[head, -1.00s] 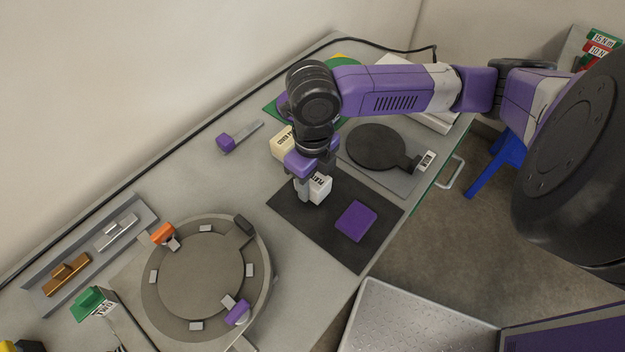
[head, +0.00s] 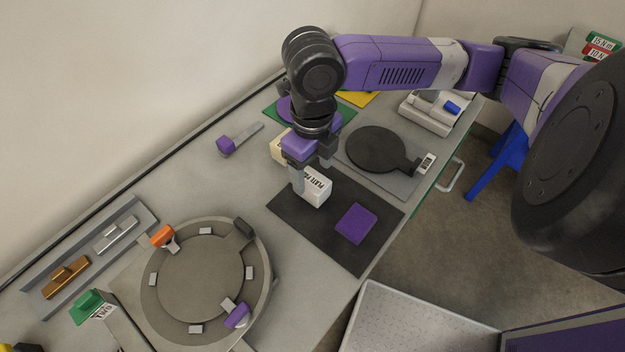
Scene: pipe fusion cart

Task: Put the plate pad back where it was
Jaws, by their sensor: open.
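The plate pad (head: 316,190), a white block with black lettering on its side, sits on the black mat (head: 298,216), near the mat's upper edge. My gripper (head: 312,176) is open just above and behind the pad. One finger shows at the pad's left end and the other at its upper right. I cannot tell whether either finger touches it. My gripper hides part of the pad's top. A purple square block (head: 356,223) lies on the same mat, to the right of the pad.
A cream block (head: 278,149) stands behind my gripper, partly hidden. A grey plate with a black disc (head: 376,149) lies to the right. A round grey fixture with clamps (head: 200,278) is at the lower left. A purple-handled tool (head: 238,139) lies on bare table at left.

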